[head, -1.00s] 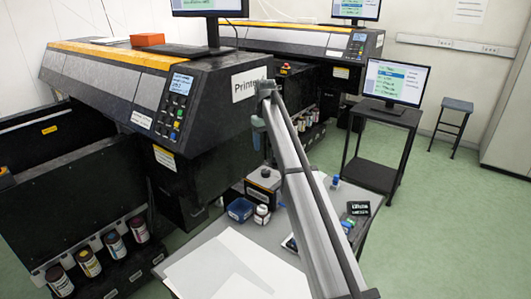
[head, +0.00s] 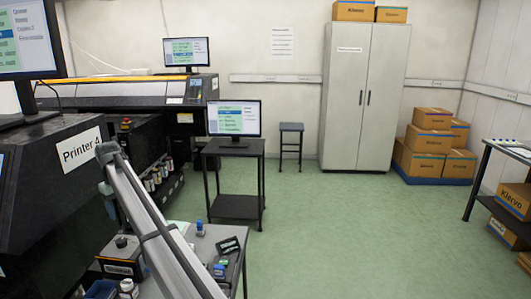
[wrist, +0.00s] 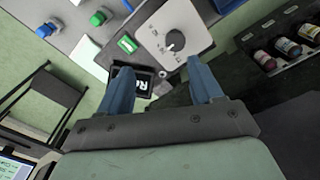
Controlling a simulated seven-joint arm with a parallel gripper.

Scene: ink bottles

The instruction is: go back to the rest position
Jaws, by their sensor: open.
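My gripper (wrist: 160,68) shows in the wrist view with its two blue fingers spread apart and nothing held between them. Beyond the fingers are a dark block with white lettering (wrist: 146,88) and a light panel with a round dark knob (wrist: 175,40). In the head view my arm rises from the bottom over the grey table, and its fingers cannot be made out there. Several ink bottles (wrist: 265,62) stand in a dark rack at the right of the wrist view, apart from the fingers.
The table holds a white-capped bottle (head: 128,288), a blue-topped item (head: 199,228) and a dark stand (head: 229,246). A printer (head: 50,190) stands close on the left. A black cart (head: 235,150) with a monitor (head: 234,118) stands beyond.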

